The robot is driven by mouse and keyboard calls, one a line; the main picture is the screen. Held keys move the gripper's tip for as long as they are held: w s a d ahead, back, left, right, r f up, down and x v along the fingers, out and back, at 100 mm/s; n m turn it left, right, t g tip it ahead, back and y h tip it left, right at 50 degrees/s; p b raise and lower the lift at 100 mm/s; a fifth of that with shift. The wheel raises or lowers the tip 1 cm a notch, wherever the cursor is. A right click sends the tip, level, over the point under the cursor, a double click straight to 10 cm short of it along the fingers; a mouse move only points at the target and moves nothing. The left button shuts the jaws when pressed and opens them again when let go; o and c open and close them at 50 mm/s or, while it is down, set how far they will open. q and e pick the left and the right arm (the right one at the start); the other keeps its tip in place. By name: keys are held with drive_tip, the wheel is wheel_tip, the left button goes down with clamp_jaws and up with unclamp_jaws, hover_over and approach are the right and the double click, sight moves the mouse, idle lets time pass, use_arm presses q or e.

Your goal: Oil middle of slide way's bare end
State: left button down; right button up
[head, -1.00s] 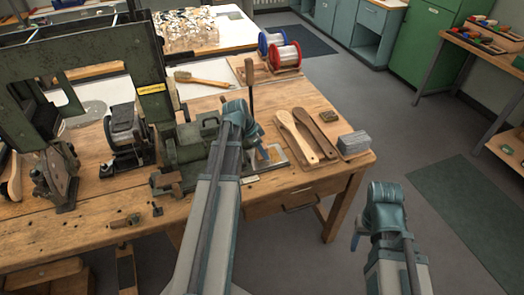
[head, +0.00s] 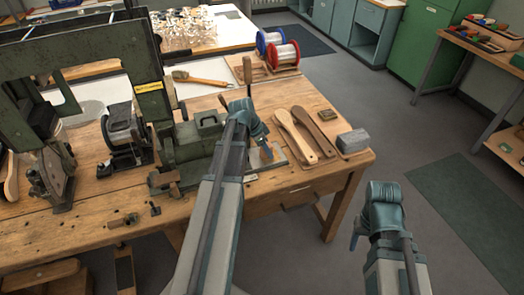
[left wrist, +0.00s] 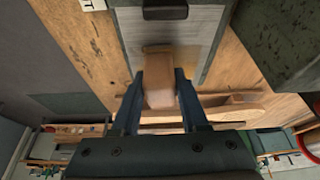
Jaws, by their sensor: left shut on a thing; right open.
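My left gripper (head: 264,150) is over the slide way (head: 280,163), a flat grey metal plate at the right end of the green machine. In the left wrist view my left gripper (left wrist: 158,95) is shut on a tan, block-like thing (left wrist: 158,72). The thing's far end lies over the near edge of the grey slide way (left wrist: 200,25); I cannot tell whether they touch. A dark part (left wrist: 165,10) crosses the plate further up. My right gripper (head: 357,240) is open and hangs over the floor, right of the bench.
The green machine (head: 195,145) stands left of the left gripper. Two wooden brush handles (head: 296,133) and a grey block (head: 352,141) lie to its right on the bench.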

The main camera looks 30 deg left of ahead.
use_arm(q)
drive_tip(key=shift+w+d, duration=0.55)
drive_tip(key=shift+w, duration=0.15)
drive_tip(key=shift+a, duration=0.1)
drive_tip(key=shift+w+a+f, duration=0.1)
drive_tip(key=shift+w+a, duration=0.2)
drive_tip(key=shift+a, duration=0.05)
drive_tip(key=shift+s+a, duration=0.1)
